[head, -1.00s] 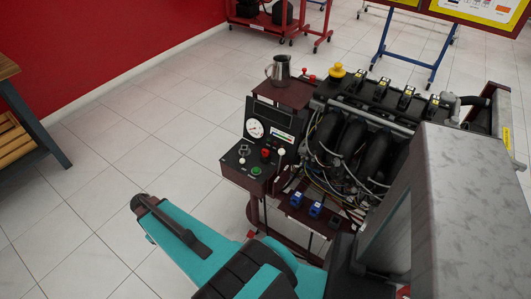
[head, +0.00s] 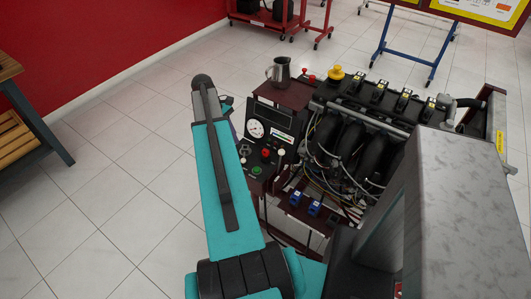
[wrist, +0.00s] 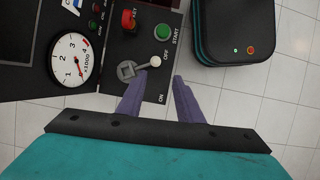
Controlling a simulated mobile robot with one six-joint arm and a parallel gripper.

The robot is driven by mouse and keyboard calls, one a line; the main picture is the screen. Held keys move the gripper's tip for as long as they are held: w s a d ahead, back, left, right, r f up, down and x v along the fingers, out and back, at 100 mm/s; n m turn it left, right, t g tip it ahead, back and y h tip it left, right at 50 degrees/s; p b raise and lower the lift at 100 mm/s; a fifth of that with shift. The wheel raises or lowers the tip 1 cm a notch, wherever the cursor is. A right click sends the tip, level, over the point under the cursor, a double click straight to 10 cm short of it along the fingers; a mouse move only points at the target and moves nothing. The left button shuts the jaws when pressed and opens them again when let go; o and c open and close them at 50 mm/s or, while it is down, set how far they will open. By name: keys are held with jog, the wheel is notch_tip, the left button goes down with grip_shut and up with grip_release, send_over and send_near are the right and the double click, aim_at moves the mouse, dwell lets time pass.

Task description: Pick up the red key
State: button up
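The red key (wrist: 129,19) sits upright on the dark control panel at the top of the wrist view. In the head view it is a small red spot (head: 266,153) on the panel beside the gauge. My gripper (wrist: 160,78) has two purple fingers, spread apart with nothing between them. Its tips are below the key in the wrist view, close to a white-knobbed lever (wrist: 155,61). In the head view my gripper is mostly hidden behind the teal arm, left of the panel.
A round gauge (wrist: 73,60) and a green start button (wrist: 163,32) are on the panel. A metal jug (head: 279,71) stands on top of the panel housing. The engine (head: 350,145) with hoses and wires is to the right. Open tiled floor lies left.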

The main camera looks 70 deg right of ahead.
jog(key=s+d+r, duration=0.6)
jog(key=s+r, duration=0.1)
jog(key=r, duration=0.1)
jog(key=shift+d+r+m+p, duration=0.15)
jog(key=shift+d+m+p, duration=0.15)
jog(key=shift+d+m, duration=0.1)
jog(key=p, duration=0.2)
send_over(265, 149)
jog(key=w, duration=0.2)
notch_tip(265, 149, down, 8)
jog(key=shift+w+d, duration=0.15)
jog(key=shift+d, duration=0.1)
jog(key=shift+p+x, duration=0.65)
jog(key=shift+x, duration=1.95)
jog(key=shift+a, duration=0.15)
jog(key=shift+c, duration=0.5)
grip_shut()
